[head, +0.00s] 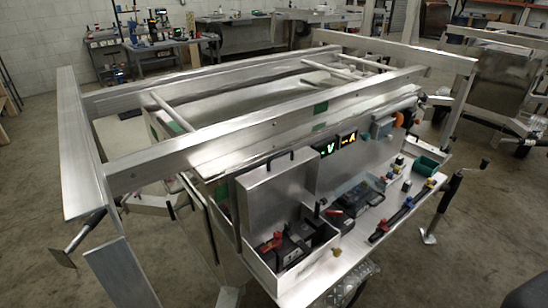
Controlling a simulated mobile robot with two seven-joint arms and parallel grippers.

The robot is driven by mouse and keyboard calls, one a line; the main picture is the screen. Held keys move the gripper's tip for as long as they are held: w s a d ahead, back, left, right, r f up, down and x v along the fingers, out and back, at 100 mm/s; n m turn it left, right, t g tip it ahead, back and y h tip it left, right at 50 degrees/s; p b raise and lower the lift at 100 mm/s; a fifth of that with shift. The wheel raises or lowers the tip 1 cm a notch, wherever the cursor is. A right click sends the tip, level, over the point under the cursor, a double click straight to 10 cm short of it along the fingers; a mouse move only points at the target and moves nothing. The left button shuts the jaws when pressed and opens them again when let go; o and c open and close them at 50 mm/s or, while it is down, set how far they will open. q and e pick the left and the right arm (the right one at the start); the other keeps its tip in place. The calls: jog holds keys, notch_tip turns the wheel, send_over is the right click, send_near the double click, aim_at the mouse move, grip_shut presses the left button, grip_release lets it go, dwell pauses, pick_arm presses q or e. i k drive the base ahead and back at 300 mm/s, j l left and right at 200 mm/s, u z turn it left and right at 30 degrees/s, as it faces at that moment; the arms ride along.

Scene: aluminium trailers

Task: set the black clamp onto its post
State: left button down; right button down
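An open metal box (297,272) sits at the front of the trailer's shelf, its lid (278,190) raised behind it. A dark battery (297,248) lies inside the box, with a small red piece (277,237) on its left part. Dark parts sit towards the battery's right end. At this size I cannot tell which of them is the black clamp, which is a post, or whether they touch. Neither of my grippers can be made out in the head view.
Right of the box, the shelf (345,245) carries a dark device (355,198), black bars with red and blue pieces (402,212), and a green bin (426,166). Lit displays (348,138) hang above. A crank jack (447,205) stands at the right. Concrete floor lies open beyond.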

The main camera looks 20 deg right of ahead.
aim_at(323, 201)
jog(key=l+u, duration=0.15)
jog(key=u, duration=0.15)
jog(key=l+u, duration=0.2)
jog(key=u, duration=0.15)
jog(key=l+u, duration=0.35)
jog(key=l, duration=1.05)
jog(key=k+l+u, duration=0.1)
jog(key=l, duration=0.4)
jog(key=k+l, duration=0.1)
jog(key=l, duration=0.35)
jog(key=k+l+u, duration=0.1)
jog(key=l, duration=0.35)
jog(key=k+l, duration=0.1)
jog(key=l, duration=0.4)
jog(key=u, duration=0.05)
